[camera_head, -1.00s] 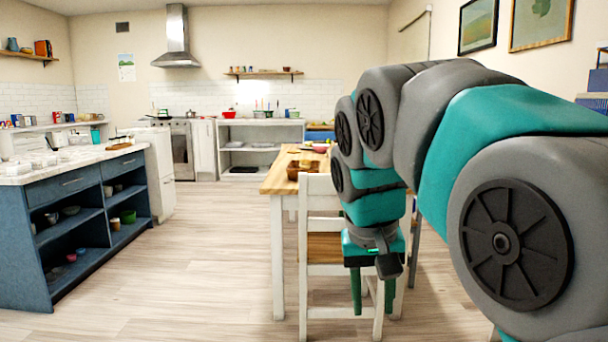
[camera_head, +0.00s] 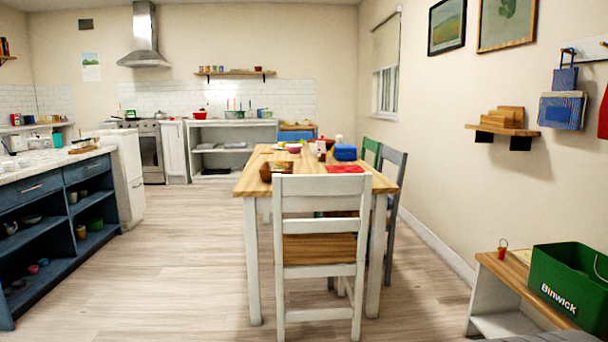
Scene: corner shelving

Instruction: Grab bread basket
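A brown basket-like container (camera_head: 277,170), likely the bread basket, sits on the near left part of the wooden dining table (camera_head: 253,182). It is small in the picture, so what it holds is hard to tell. The back of a white chair (camera_head: 320,187) stands just to its right in the picture and may hide a little of it. My gripper is not in view; only a grey bit of my arm shows at the bottom right edge.
A blue box (camera_head: 345,152) and a red mat (camera_head: 345,169) are on the table. A blue kitchen island (camera_head: 40,215) stands left. A low bench (camera_head: 505,279) with a green crate (camera_head: 568,285) stands right. The floor (camera_head: 185,260) between island and table is clear.

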